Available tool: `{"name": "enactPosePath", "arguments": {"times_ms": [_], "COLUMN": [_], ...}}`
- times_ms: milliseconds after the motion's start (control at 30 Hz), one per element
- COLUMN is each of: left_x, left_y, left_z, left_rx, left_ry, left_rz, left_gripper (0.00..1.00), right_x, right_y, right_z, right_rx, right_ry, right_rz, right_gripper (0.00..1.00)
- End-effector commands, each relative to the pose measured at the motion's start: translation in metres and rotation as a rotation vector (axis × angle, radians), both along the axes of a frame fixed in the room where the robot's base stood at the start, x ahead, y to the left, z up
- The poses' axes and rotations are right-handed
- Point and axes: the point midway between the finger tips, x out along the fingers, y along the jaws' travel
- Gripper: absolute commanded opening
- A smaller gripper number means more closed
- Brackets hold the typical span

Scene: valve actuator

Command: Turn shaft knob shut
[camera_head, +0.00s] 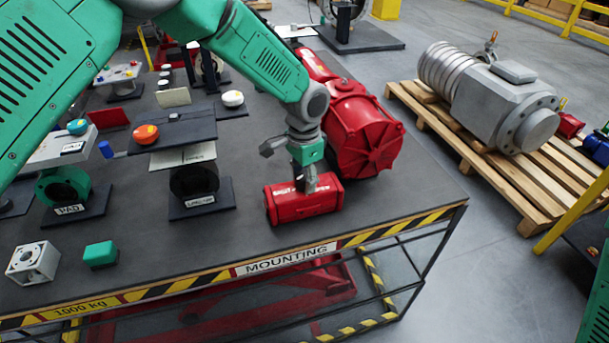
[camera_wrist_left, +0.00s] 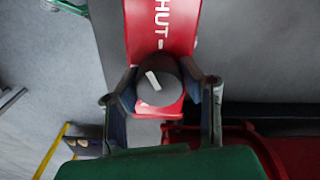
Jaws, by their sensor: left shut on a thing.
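A red box-shaped actuator (camera_head: 300,205) stands near the table's front edge, with white lettering on top. The wrist view shows this red housing (camera_wrist_left: 160,35) with letters reading "HUT". A round grey shaft knob (camera_wrist_left: 158,92) with a white bar mark sits at its end. The bar is slanted against the line of lettering. My left gripper (camera_head: 311,186) reaches down onto the actuator from above. In the wrist view its two fingers (camera_wrist_left: 160,98) are shut on the knob, one on each side. The knob is hidden by the gripper in the head view. My right gripper is not in view.
A large red cylinder (camera_head: 362,130) lies just behind the actuator. Valve stands with coloured caps (camera_head: 192,150), a green block (camera_head: 100,254) and a metal cube (camera_head: 33,263) are on the left. The table (camera_head: 400,195) is clear right of the actuator. A pallet (camera_head: 515,180) stands beyond.

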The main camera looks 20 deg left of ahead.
Motion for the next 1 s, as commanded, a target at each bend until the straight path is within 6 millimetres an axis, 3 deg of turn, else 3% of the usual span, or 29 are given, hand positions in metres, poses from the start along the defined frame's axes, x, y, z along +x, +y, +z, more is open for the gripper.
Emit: {"name": "enactPosePath", "arguments": {"times_ms": [500,1000], "left_x": [0.0015,0.0018], "left_y": [0.0,0.0], "left_z": [0.0011,0.001], "left_rx": [0.0,0.0], "left_ry": [-0.006,-0.005], "left_rz": [-0.37,-0.457], "left_gripper": [0.06,0.06], "right_x": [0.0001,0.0], "right_y": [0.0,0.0], "right_z": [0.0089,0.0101], "right_rx": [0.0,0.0], "right_ry": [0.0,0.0], "right_rz": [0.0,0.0], "right_gripper": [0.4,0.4]}}
